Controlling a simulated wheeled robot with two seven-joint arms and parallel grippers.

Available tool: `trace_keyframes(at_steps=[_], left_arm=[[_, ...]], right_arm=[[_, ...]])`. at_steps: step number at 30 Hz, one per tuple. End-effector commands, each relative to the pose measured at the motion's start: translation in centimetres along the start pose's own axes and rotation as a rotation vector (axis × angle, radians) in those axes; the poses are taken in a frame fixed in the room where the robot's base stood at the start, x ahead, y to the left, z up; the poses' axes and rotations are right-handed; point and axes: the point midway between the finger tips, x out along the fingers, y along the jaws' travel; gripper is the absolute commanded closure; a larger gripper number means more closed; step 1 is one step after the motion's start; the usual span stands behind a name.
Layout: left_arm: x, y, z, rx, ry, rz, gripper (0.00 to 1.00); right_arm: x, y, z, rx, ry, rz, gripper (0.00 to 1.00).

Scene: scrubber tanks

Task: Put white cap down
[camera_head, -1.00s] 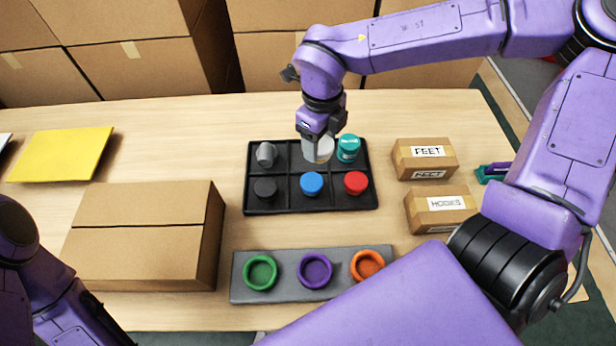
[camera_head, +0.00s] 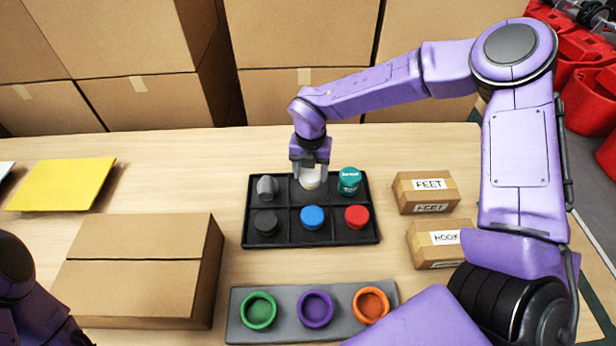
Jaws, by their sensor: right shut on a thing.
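The white cap (camera_head: 310,179) is at the back middle compartment of the black tray (camera_head: 312,241). My right gripper (camera_head: 310,175) is above that compartment, pointing down, and is shut on the white cap. The gripper hides the cap's upper part, and I cannot tell whether the cap touches the tray floor. In the tray, a grey cap (camera_head: 267,188) is at the back left and a teal cap (camera_head: 349,181) at the back right. The front row holds black (camera_head: 266,223), blue (camera_head: 312,217) and red (camera_head: 356,216) caps. My left arm shows at the lower left, its gripper out of view.
A grey holder (camera_head: 240,327) with green, purple and orange rings is in front. A cardboard box (camera_head: 140,270) is at left, a yellow sheet (camera_head: 62,184) behind it. Small boxes labelled FEET (camera_head: 426,192) and HOOK (camera_head: 437,243) stand right of the tray. Large cartons (camera_head: 310,50) line the back.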

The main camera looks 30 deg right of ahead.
Motion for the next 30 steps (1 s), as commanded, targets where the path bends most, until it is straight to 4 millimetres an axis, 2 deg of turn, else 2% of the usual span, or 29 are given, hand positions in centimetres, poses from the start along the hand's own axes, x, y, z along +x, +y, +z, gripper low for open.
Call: trace_keyframes(at_steps=[6,12,22,23,24,25,30], left_arm=[[-0.3,0.0,-0.1,0.000,0.000,0.000,0.57],[-0.4,0.0,-0.2,0.000,0.000,0.000,0.57],[0.1,0.0,0.0,0.000,0.000,0.000,0.57],[-0.1,0.0,0.0,0.000,0.000,0.000,0.57],[-0.1,0.0,0.0,0.000,0.000,0.000,0.57],[-0.1,0.0,-0.1,0.000,0.000,0.000,0.57],[-0.1,0.0,-0.1,0.000,0.000,0.000,0.57]], right_arm=[[2.0,0.8,1.4,0.000,0.001,-0.002,0.78],[5.0,0.8,1.4,-0.002,0.001,-0.001,0.78],[5.5,0.8,1.4,-0.001,0.001,0.001,0.78],[5.3,0.8,1.4,-0.001,0.000,0.001,0.29],[5.3,0.8,1.4,-0.001,0.000,0.001,0.16],[5.3,0.8,1.4,-0.001,0.000,0.000,0.13],[5.3,0.8,1.4,0.000,0.000,0.000,0.13]])
